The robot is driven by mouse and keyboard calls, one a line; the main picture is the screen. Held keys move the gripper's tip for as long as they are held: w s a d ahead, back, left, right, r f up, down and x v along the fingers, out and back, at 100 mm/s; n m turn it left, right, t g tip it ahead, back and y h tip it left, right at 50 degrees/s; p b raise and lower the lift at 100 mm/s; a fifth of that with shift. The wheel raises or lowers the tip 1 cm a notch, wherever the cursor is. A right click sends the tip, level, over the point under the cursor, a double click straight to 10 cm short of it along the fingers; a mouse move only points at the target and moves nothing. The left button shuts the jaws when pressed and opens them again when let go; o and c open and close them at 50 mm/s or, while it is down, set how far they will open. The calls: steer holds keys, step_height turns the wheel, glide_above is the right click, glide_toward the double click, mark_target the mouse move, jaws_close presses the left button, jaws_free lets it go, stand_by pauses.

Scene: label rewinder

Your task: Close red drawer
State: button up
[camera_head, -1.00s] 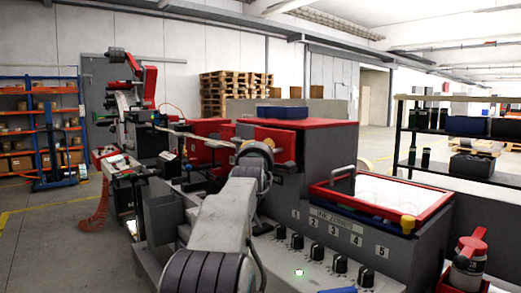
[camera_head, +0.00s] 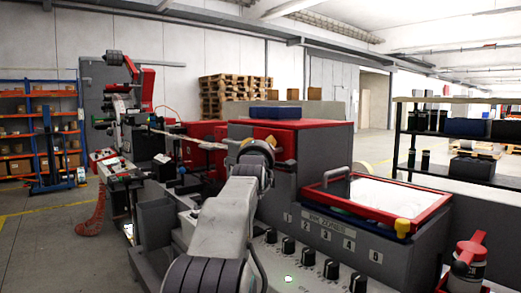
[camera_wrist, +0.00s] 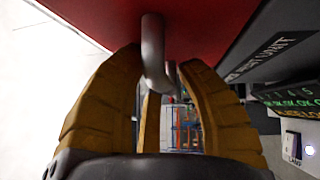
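A red surface (camera_wrist: 205,22), apparently the red drawer's front, fills the top of the wrist view. A grey metal bar handle (camera_wrist: 153,58) curves from it. My gripper (camera_wrist: 160,62) has its yellow ribbed fingers apart on either side of the handle. The fingers do not look closed on it. In the head view my gripper is mostly hidden by my wrist, in front of the red-topped grey cabinet (camera_head: 325,150). A red front (camera_head: 268,134) shows just above my wrist; how far the drawer stands out cannot be told.
A red-rimmed tray (camera_head: 425,217) sits to the right, above a panel with several black knobs (camera_head: 308,257). Machine parts (camera_head: 125,150) crowd the left. Open floor (camera_head: 40,230) lies at far left.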

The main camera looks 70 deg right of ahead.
steer(key=shift+a, duration=0.15)
steer(key=v, duration=1.1)
steer(key=shift+a, duration=0.4)
steer(key=shift+s, duration=0.1)
